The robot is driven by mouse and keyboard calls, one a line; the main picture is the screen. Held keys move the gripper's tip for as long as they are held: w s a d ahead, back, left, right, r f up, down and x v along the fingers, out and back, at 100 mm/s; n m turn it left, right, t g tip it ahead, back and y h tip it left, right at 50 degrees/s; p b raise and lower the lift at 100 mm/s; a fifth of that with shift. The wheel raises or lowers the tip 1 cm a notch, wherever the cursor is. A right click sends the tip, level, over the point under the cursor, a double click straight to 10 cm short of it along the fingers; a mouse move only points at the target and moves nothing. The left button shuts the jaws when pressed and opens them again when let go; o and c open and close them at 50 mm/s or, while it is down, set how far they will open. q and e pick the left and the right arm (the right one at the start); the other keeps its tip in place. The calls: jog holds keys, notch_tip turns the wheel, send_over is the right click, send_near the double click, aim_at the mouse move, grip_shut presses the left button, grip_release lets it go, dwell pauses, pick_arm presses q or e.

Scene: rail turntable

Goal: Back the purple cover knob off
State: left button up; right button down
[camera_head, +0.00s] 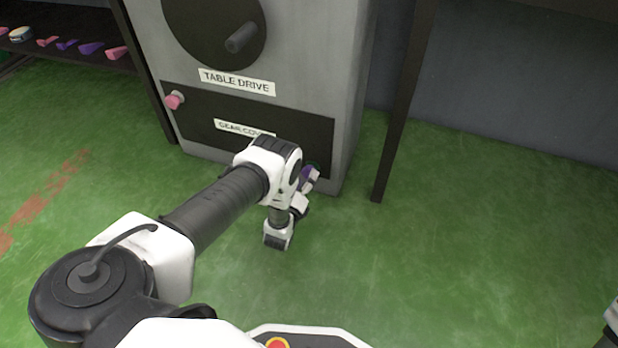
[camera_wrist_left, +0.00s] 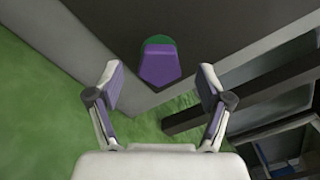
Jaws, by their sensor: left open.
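The purple cover knob (camera_wrist_left: 160,66) shows in the left wrist view on the dark gear cover, with a green patch behind its upper edge. In the head view the dark gear cover (camera_head: 200,142) is on the lower front of the grey cabinet, and my left wrist hides part of it. My left gripper (camera_wrist_left: 160,92) is open, its two fingers spread to either side below the knob, with no contact visible. In the head view the left gripper (camera_head: 312,175) is at the cover's lower right corner, where the knob is mostly hidden.
A pink knob (camera_head: 173,101) sits at the cover's left end. The table drive handle (camera_head: 241,37) is above. A dark table leg (camera_head: 402,110) stands right of the cabinet. A shelf (camera_head: 75,55) with coloured pieces is at far left. The green floor is clear on the right.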

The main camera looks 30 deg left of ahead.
aim_at(309, 172)
pick_arm(q)
jog(key=x, duration=0.1)
jog(key=b+x, duration=0.1)
jog(key=shift+w+a+f, duration=0.1)
jog(key=shift+w+f, duration=0.15)
jog(key=shift+w, duration=0.15)
jog(key=shift+w+r, duration=0.2)
jog(key=shift+w, duration=0.1)
jog(key=c, duration=1.2)
pick_arm(e)
notch_tip(309, 172, down, 2)
pick_arm(q)
jog(key=shift+n, duration=0.5)
pick_arm(e)
jog(key=shift+r, duration=0.15)
pick_arm(q)
jog(key=n+p, duration=0.1)
jog(key=n, duration=0.2)
jog(key=shift+a+n, duration=0.1)
jog(key=shift+n, duration=0.3)
jog(key=n+p, duration=0.1)
jog(key=n, duration=1.1)
jog(key=shift+n, duration=0.4)
jog(key=n, duration=0.5)
jog(key=shift+f+n, duration=0.1)
jog(key=shift+n, duration=0.2)
pick_arm(e)
notch_tip(309, 172, up, 2)
jog(key=shift+r, duration=0.1)
